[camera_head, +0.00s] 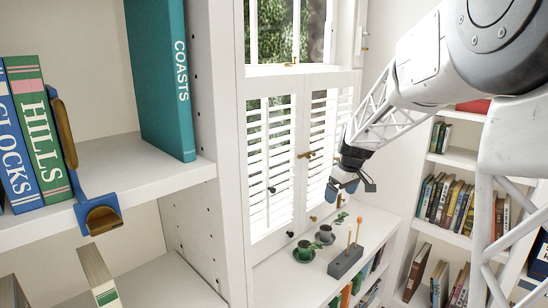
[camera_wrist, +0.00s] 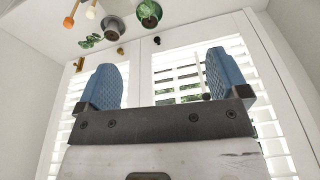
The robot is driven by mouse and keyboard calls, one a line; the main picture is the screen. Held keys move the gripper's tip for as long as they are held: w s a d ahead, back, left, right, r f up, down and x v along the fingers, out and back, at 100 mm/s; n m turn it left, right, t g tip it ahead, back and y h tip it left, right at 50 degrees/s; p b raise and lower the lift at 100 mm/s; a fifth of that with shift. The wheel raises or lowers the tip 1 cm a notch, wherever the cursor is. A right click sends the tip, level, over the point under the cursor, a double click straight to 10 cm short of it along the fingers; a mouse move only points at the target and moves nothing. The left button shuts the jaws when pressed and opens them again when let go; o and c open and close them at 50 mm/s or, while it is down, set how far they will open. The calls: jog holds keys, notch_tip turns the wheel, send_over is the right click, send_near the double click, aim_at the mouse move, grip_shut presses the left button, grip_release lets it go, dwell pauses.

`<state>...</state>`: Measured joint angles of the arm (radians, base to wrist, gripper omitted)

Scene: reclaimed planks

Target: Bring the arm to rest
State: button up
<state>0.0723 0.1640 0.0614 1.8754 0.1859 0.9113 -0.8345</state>
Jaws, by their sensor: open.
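My gripper (camera_head: 344,188) hangs in the air in front of the white shuttered window (camera_head: 270,180) in the head view, above the low white shelf top. Its two blue fingers stand wide apart in the wrist view (camera_wrist: 163,82), with nothing between them. The louvres and a dark knob show beyond the fingertips. My arm reaches in from the upper right of the head view.
A white bookcase (camera_head: 190,173) at left holds a teal book (camera_head: 160,75), a green book (camera_head: 38,130) and a blue bookend (camera_head: 88,195). Potted plants (camera_head: 304,251) and a grey block with sticks (camera_head: 345,262) stand on the low shelf (camera_head: 285,275). More bookshelves (camera_head: 455,160) stand at right.

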jog(key=s+a+r+m+h, duration=0.1)
jog(key=s+r+m, duration=0.15)
jog(key=s, duration=0.95)
jog(key=s+a+r+m, duration=0.1)
jog(key=s+r+m, duration=0.15)
jog(key=s, duration=1.05)
jog(key=s+f+m, duration=0.1)
jog(key=s+f, duration=0.1)
jog(key=s, duration=0.9)
jog(key=s+f+m, duration=0.1)
jog(key=s+f, duration=0.1)
jog(key=s, duration=0.9)
jog(key=shift+a+m+t+h, duration=0.25)
jog(key=shift+m+t+h, duration=0.15)
